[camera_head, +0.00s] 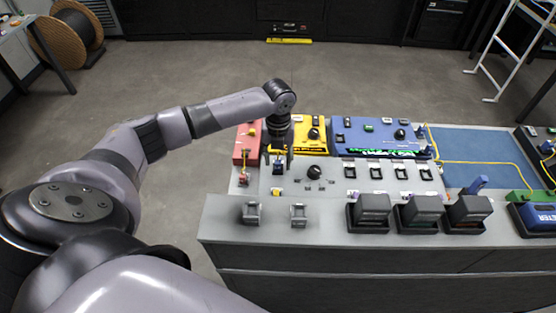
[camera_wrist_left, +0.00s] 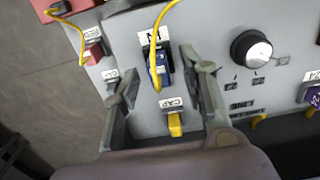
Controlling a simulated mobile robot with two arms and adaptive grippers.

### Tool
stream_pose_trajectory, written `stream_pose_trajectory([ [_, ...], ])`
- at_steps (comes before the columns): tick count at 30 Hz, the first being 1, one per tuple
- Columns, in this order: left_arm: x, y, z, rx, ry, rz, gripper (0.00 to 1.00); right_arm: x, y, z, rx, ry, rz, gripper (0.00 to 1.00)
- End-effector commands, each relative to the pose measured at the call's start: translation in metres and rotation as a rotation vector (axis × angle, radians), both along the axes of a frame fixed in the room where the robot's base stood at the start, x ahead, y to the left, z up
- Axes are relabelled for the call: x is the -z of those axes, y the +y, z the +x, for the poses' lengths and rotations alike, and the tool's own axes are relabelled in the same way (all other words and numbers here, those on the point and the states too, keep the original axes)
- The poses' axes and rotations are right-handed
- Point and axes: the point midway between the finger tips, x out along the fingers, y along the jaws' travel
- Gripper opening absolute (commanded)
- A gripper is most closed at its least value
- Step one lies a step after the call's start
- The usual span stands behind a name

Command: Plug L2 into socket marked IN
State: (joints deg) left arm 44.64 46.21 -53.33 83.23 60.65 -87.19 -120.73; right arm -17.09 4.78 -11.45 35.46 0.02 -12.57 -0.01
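A blue plug (camera_wrist_left: 160,68) with a yellow cable sits upright at a socket on the grey panel, below a white label (camera_wrist_left: 150,38) partly hidden by the cable; an N shows on it. The plug's own marking is too small to read. My left gripper (camera_wrist_left: 157,85) is open, its two fingers apart on either side of the plug and not touching it. In the head view my left gripper (camera_head: 277,152) is low over the panel's left part, with the blue plug (camera_head: 278,168) just below it. My right gripper is not in view.
A yellow cap (camera_wrist_left: 175,124) sits by the CAP label. A red plug (camera_wrist_left: 95,50) stands to the left, a black knob (camera_wrist_left: 251,50) to the right.

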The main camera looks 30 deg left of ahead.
Motion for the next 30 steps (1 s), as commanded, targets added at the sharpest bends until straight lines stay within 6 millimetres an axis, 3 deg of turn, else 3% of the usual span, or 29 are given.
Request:
stream_pose_trajectory([
  [9,-0.069,0.001,0.002,-0.001,-0.007,0.001,0.39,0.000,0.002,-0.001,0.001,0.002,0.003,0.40],
  [15,-0.097,0.000,0.001,0.000,-0.003,0.001,0.39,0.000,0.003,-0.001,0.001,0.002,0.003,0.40],
  [30,-0.107,0.000,0.000,0.000,-0.002,0.001,0.39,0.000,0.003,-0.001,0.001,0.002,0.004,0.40],
])
